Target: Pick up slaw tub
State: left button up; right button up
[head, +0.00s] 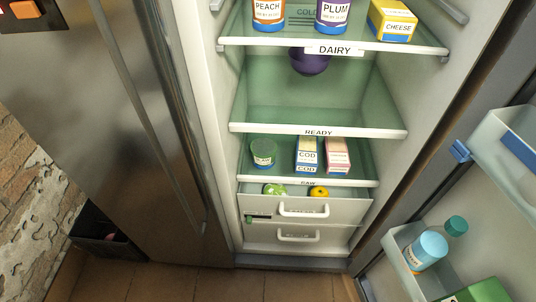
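No label reading slaw can be made out. A round tub with a green top (263,152) stands at the left of the lower shelf marked RAW, inside the open fridge; its label is too small to read. A dark purple rounded thing (310,64) shows just below the DAIRY shelf edge, its top hidden behind that edge. I cannot tell whether either is the slaw tub. Neither of my grippers is in view.
Peach (268,12), plum (333,14) and cheese (392,20) packs sit above. Drawers (300,236) are below; the open door (410,285) is at right.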

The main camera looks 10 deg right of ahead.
aim_at(263, 149)
jog(key=k+z, duration=0.3)
jog(key=z, duration=0.2)
jog(key=k+l+z, duration=0.15)
jog(key=k+z, duration=0.15)
jog(key=z, duration=0.2)
jog(key=k+l+z, duration=0.2)
jog(key=z, duration=0.3)
jog(key=k, duration=0.05)
